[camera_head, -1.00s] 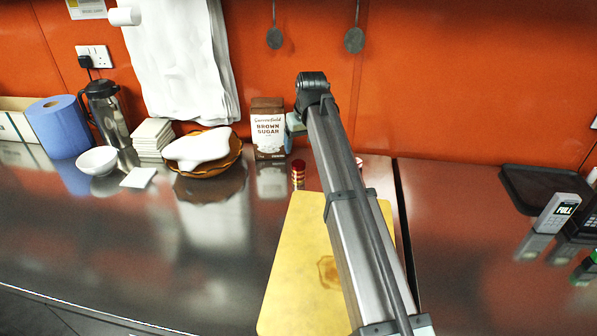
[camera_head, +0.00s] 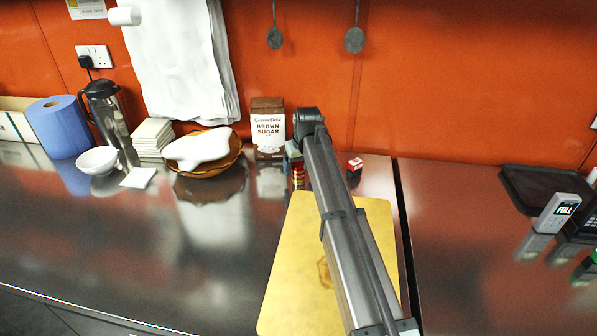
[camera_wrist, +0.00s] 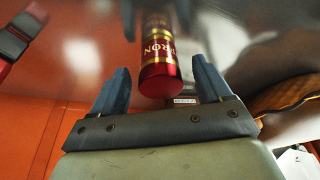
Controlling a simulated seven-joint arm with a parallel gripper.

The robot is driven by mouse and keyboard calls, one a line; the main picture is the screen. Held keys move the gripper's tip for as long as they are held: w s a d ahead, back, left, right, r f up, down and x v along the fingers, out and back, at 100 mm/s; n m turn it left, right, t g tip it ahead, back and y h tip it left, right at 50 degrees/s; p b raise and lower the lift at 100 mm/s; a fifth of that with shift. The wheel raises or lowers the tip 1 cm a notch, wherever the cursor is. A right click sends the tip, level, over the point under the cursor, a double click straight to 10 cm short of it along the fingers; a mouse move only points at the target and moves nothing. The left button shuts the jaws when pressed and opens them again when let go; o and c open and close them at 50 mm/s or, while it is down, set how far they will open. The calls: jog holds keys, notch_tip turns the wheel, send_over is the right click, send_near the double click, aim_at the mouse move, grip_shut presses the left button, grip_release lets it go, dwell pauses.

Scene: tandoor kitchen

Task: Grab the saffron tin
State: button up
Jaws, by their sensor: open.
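The saffron tin (camera_head: 298,181) is a small red cylinder with gold bands. It stands on the steel counter just behind the yellow board, partly covered by my arm and gripper in the head view. In the wrist view the tin (camera_wrist: 160,72) shows large, with the letters "RON" readable. My gripper (camera_wrist: 159,68) is open, with one blue finger on each side of the tin and visible gaps to both. In the head view my gripper (camera_head: 294,152) is at the tin's top, mostly hidden by my wrist.
A brown sugar box (camera_head: 268,130) stands close behind and left of the tin. The yellow board (camera_head: 290,260) lies in front. A bowl with a white cloth (camera_head: 208,170) is further left.

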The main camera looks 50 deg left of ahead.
jog(key=x, duration=0.2)
jog(key=shift+f, duration=0.25)
jog(key=c, duration=1)
